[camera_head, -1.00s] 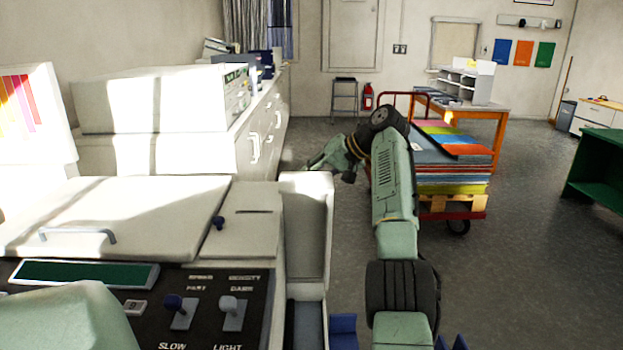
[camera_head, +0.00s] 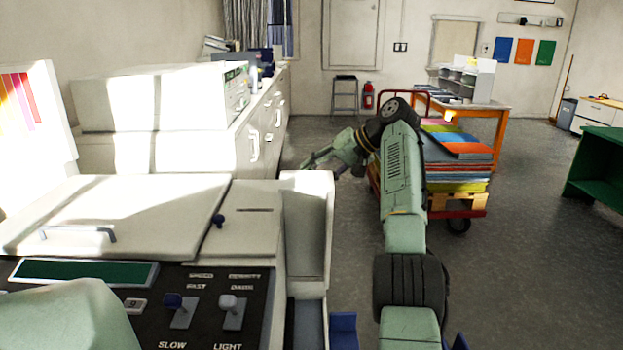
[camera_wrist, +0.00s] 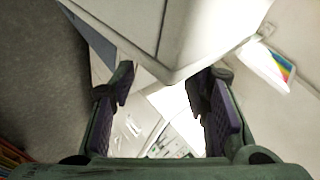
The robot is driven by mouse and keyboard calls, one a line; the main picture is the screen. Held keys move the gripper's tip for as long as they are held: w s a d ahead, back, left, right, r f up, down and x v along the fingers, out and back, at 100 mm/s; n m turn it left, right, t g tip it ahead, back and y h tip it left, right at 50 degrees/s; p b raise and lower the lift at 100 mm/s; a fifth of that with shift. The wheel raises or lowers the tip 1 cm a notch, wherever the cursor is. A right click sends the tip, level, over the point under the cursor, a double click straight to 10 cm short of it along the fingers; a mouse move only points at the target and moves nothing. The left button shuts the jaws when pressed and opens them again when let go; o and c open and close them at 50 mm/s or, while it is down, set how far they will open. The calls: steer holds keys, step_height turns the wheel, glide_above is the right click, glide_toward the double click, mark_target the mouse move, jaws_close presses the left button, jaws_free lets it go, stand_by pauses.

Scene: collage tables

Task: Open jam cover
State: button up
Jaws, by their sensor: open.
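The copy machine (camera_head: 120,215) stands at the front left of the head view. A tall white panel (camera_head: 307,230) at its right end looks like the jam cover; no clear gap shows at its edges. My gripper (camera_head: 308,164) is just beyond the panel's top edge, and its fingers are small and partly hard to make out there. In the wrist view, my gripper (camera_wrist: 166,88) is open, with one finger on each side. A white box-like body with a corner (camera_wrist: 185,50) reaches down from the top between the fingers. I cannot tell whether they touch it.
A long white cabinet (camera_head: 262,125) runs along the left wall. A cart (camera_head: 462,160) with stacked colored sheets stands behind my arm. A green bench (camera_head: 600,165) is at the right. The grey floor (camera_head: 530,260) at the right is clear.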

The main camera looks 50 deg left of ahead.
steer(key=v, duration=0.9)
steer(key=shift+d, duration=0.2)
steer(key=shift+w, duration=0.15)
